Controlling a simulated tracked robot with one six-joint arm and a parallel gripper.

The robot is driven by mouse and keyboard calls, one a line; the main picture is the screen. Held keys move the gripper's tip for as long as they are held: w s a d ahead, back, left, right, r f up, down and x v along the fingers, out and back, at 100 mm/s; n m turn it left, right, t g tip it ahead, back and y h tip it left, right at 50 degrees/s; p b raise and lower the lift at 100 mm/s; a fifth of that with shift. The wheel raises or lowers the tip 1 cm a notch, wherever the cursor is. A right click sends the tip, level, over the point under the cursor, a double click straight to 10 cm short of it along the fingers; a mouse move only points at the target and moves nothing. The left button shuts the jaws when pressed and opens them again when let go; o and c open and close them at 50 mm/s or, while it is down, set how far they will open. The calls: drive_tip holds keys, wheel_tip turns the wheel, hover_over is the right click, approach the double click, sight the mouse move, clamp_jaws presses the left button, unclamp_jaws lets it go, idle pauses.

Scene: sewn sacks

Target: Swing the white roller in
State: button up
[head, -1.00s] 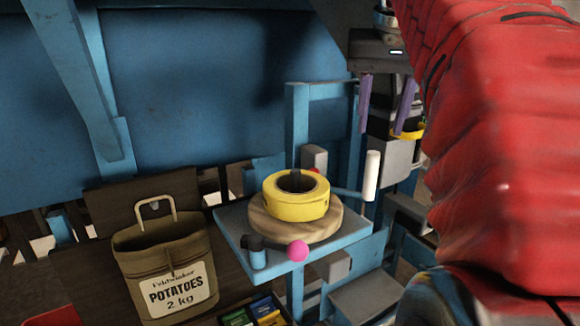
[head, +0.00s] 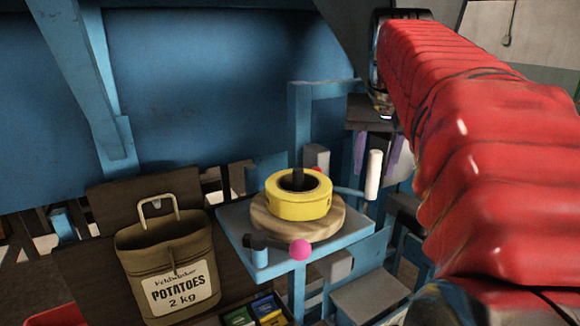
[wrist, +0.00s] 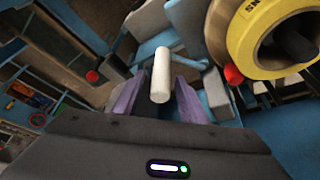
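The white roller (head: 374,176) stands upright on a thin blue arm at the right of the blue platform (head: 237,226). A yellow roll (head: 298,205) lies on a round wooden disc (head: 268,228) on that platform. My gripper (head: 375,160) is open, its purple fingers pointing down around the top of the roller as seen in the head view. In the wrist view the roller (wrist: 161,72) shows between the spread fingers of my gripper (wrist: 157,82). Neither finger visibly touches it; how deep it sits between them is hard to tell.
A pink knob (head: 299,250) sticks out at the platform's front. A brown potato sack (head: 165,260) stands to the left. A blue post (head: 300,120) rises behind the disc, close to my gripper. Small coloured packets (head: 265,310) lie in a box below.

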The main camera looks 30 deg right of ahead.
drive_tip(key=shift+x, duration=1.35)
drive_tip(key=shift+c, duration=0.3)
clamp_jaws()
